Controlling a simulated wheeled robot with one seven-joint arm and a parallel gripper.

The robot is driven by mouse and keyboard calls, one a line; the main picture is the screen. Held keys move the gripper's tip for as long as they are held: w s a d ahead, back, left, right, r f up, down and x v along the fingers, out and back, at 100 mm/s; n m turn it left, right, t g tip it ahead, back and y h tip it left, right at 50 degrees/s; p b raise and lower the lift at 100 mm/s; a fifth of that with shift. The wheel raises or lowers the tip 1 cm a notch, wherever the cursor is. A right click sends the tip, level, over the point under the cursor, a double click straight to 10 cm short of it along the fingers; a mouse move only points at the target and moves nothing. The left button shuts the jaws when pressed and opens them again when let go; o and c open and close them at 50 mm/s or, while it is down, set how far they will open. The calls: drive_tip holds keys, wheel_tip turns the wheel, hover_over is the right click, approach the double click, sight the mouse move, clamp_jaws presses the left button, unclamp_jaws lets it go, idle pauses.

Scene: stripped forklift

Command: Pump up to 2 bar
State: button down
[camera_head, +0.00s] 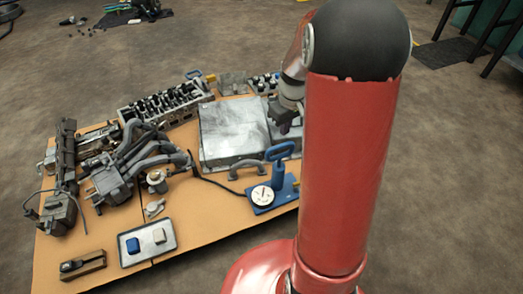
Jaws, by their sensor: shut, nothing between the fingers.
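A blue hand pump (278,178) with a loop handle (280,151) stands upright on the right part of the wooden board. A round white gauge (262,195) sits on the pump's blue base; its needle is too small to read. A dark hose (215,184) runs from the pump to the left. My gripper (284,125) is above and just behind the pump handle, apart from it as far as I can tell. It is shut and empty. My red arm hides the area to the right of the pump.
A grey metal box (230,132) lies behind the pump, with a cylinder head (165,103) further back. A manifold (135,160) and other engine parts lie on the left.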

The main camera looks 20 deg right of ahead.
sight(282, 146)
idle(0.4)
drive_tip(key=f+b, duration=0.1)
drive_tip(key=f, duration=0.1)
drive_tip(key=f+b, duration=0.4)
drive_tip(key=f, duration=0.1)
drive_tip(key=shift+w, duration=0.35)
